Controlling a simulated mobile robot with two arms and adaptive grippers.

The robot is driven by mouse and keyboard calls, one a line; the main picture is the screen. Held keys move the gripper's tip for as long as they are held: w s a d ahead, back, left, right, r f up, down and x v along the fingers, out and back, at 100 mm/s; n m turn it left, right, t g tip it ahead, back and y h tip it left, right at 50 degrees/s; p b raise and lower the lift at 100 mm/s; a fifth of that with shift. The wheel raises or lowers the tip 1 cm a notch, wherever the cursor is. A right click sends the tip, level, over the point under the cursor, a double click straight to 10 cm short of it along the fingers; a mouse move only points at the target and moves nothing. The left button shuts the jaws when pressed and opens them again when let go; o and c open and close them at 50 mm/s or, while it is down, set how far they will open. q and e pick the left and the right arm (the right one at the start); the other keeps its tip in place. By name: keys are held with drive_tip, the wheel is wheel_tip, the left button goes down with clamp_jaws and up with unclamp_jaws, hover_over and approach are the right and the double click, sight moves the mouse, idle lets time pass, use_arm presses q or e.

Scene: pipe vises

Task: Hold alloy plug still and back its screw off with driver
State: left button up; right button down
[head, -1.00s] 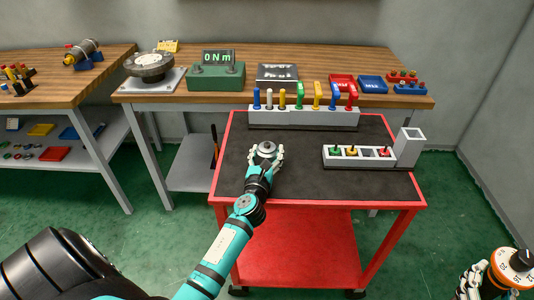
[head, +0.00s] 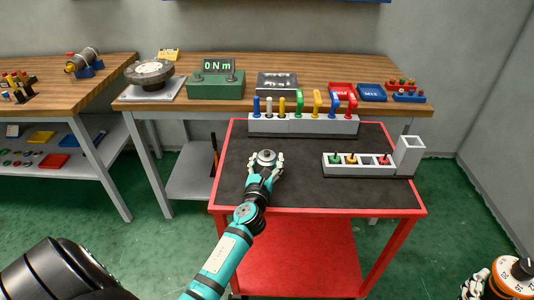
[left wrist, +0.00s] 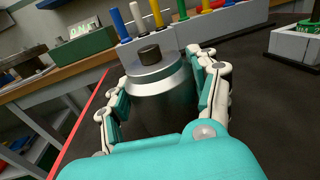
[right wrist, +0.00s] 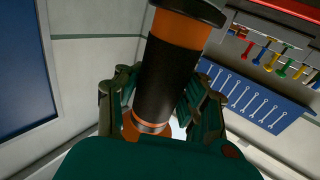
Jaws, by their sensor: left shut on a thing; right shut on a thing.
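The alloy plug (head: 266,157) is a grey metal cylinder with a dark raised screw head on top. It stands upright on the dark mat of the red cart. My left gripper (head: 264,168) is shut around its sides; the left wrist view shows the plug (left wrist: 158,100) between the fingers and the dark screw head (left wrist: 149,53) uncovered. The driver (head: 515,272) has an orange top with a white numbered ring and a black knob. My right gripper (head: 476,287) is shut on it at the lower right, far from the plug. The right wrist view shows its black-and-orange handle (right wrist: 168,70); its tip is hidden.
A grey rack (head: 300,125) of coloured handles stands along the cart's back. A grey block (head: 373,168) with coloured pieces and an empty square bin (head: 408,155) is at right. The green meter (head: 216,83) on the bench reads 0 Nm. The mat's front is free.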

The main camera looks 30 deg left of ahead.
sight(511, 277)
drive_tip(key=shift+r, duration=0.15)
drive_tip(key=shift+r, duration=2.5)
use_arm(q)
drive_tip(key=o, duration=1.6)
